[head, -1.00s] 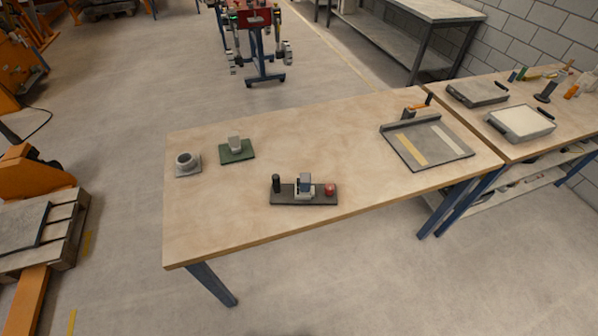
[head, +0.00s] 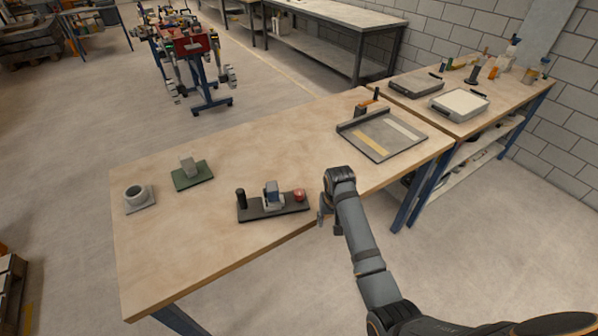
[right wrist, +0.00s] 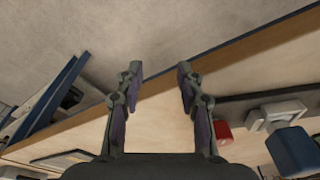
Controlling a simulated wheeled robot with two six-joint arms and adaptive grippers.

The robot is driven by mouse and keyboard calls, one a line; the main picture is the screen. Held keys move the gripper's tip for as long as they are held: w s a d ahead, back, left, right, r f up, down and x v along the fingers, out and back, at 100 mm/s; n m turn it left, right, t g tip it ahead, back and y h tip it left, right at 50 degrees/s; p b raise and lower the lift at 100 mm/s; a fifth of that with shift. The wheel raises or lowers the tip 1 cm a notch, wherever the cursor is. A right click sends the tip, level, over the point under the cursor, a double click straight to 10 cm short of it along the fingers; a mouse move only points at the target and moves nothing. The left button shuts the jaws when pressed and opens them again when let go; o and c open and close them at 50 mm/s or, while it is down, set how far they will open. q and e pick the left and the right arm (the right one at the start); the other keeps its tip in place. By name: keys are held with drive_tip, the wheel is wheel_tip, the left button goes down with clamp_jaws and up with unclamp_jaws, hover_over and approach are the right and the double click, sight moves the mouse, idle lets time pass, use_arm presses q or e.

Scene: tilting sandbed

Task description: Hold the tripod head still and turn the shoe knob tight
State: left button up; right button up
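The tripod head (head: 271,196) is a grey and blue block on a dark base plate (head: 255,213) near the table's front edge. A black upright post (head: 241,198) stands at its left end. The red shoe knob (head: 299,195) is at its right end. My right gripper (head: 323,215) is just right of the red knob, apart from it, at the table's front edge. In the right wrist view the gripper (right wrist: 160,75) is open and empty, with the red knob (right wrist: 222,132) and blue block (right wrist: 292,152) to the right of its fingers. My left gripper is out of view.
On the wooden table (head: 220,255), a grey ring on a plate (head: 138,196) and a block on a green plate (head: 191,172) stand at left. A grey tray with strips (head: 382,135) lies at right. The table's middle is clear.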

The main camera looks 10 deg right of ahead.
drive_tip(key=shift+m+g, duration=0.3)
drive_tip(key=shift+g, duration=0.1)
drive_tip(key=w+a+r, duration=0.1)
drive_tip(key=w, duration=0.1)
drive_tip(key=w+a+r, duration=0.1)
drive_tip(key=w+r, duration=0.1)
drive_tip(key=w+a+r, duration=0.1)
drive_tip(key=w+r, duration=0.1)
drive_tip(key=w, duration=0.1)
drive_tip(key=shift+w+a+r, duration=0.1)
drive_tip(key=shift+r, duration=0.1)
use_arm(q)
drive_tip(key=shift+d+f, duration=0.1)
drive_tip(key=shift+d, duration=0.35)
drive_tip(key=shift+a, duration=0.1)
use_arm(e)
drive_tip(key=w+a+r, duration=0.3)
drive_tip(key=w+r, duration=0.1)
drive_tip(key=r, duration=0.4)
drive_tip(key=shift+w+a+g, duration=0.25)
drive_tip(key=shift+a+g, duration=0.1)
drive_tip(key=shift+g, duration=0.05)
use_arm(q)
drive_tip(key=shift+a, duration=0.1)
